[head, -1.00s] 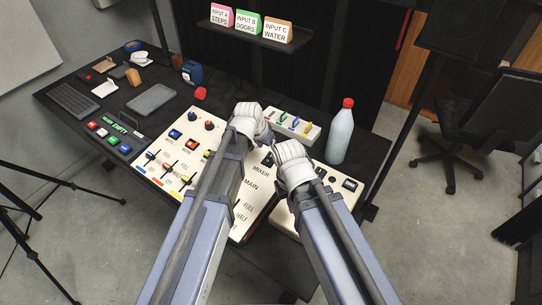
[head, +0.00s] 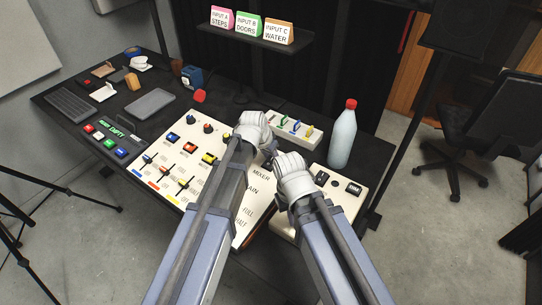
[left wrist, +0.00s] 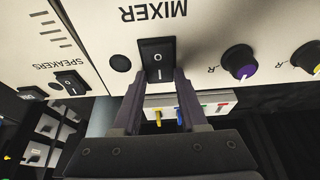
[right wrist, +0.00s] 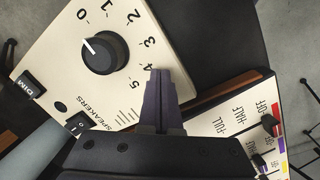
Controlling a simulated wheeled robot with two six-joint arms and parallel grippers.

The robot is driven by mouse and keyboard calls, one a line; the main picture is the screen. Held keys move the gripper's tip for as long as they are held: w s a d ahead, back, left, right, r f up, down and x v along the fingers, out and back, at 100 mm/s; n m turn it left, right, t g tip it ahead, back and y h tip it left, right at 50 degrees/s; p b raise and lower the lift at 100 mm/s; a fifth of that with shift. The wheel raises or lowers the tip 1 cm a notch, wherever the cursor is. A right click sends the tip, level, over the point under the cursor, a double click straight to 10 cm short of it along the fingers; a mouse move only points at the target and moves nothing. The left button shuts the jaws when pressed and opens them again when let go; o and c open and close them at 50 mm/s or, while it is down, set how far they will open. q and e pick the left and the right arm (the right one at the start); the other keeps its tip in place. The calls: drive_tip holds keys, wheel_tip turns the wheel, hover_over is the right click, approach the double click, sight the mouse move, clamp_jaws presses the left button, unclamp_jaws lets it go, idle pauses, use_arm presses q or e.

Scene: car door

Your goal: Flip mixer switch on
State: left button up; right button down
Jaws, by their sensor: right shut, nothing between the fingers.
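In the head view my left gripper (head: 264,146) is by the mixer panel (head: 240,215), mostly covering the switch.
The speakers panel (right wrist: 140,30) has a large numbered knob (right wrist: 104,53) and small switches. A purple knob (left wrist: 239,62) sits beside the mixer switch. A red-capped bottle (head: 342,137) stands right of a box with coloured switches (head: 296,127). My two hands are close together.

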use_arm(q)
clamp_jaws()
drive_tip(key=shift+w+d+r+g+p, duration=0.2)
drive_tip(key=shift+w+g+p, duration=0.1)
drive_tip(key=shift+w+p, duration=0.1)
use_arm(e)
drive_tip(key=shift+r, duration=0.45)
use_arm(q)
drive_tip(key=shift+w+d+f+g+y, duration=0.1)
drive_tip(key=shift+w+f+g+y, duration=0.05)
drive_tip(key=shift+g+y, duration=0.3)
use_arm(e)
drive_tip(key=shift+r, duration=0.2)
use_arm(q)
drive_tip(key=shift+f+g+y, duration=0.15)
drive_tip(key=shift+g+y, duration=0.3)
drive_tip(key=shift+g, duration=0.1)
drive_tip(key=shift+g+p, duration=0.3)
drive_tip(key=o, duration=0.5)
unclamp_jaws()
drive_tip(key=shift+o, duration=0.2)
